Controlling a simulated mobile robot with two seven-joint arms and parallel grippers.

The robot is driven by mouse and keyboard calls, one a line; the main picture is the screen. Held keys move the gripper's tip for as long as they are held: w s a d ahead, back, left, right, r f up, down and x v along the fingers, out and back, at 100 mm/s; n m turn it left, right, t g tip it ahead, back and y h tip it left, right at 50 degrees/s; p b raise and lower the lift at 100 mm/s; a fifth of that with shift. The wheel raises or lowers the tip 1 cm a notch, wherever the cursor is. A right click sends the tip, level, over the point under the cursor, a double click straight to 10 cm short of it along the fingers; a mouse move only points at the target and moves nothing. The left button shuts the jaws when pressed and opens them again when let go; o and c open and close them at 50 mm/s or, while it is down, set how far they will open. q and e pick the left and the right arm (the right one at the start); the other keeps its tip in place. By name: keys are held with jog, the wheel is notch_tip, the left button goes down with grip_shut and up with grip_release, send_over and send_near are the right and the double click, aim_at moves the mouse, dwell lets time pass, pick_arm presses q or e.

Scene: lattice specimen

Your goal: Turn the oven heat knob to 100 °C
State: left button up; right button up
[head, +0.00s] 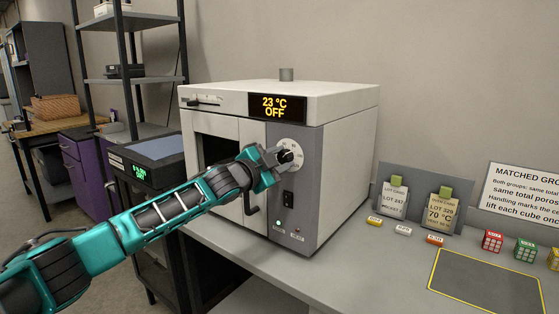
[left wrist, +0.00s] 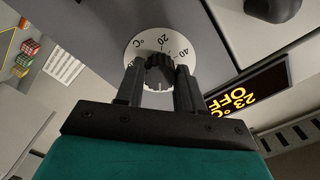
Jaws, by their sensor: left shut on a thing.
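The oven (head: 340,150) is a white box with a grey control panel on the bench. Its display (head: 277,107) reads 23 °C and OFF; the display also shows in the left wrist view (left wrist: 245,95). The heat knob (left wrist: 159,72) is black and ribbed, on a white dial (left wrist: 135,52) with 20 and 40 legible near the top right. My left gripper (left wrist: 160,80) is shut on the knob, one finger on each side. In the head view my left gripper (head: 284,158) reaches the knob from the left and partly covers the dial. My right gripper is not in view.
The oven's door handle (head: 250,196) is just left of the panel. Tagged cards (head: 440,206), small coloured cubes (head: 492,241) and a yellow-edged mat (head: 486,281) lie to the right.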

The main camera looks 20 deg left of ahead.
pick_arm(q)
jog(key=m, duration=0.4)
jog(key=shift+r+m, duration=0.15)
jog(key=shift+m, duration=1.95)
jog(key=o, duration=1)
jog(key=shift+o, duration=0.2)
jog(key=b+v, duration=0.1)
jog(key=v, duration=1.2)
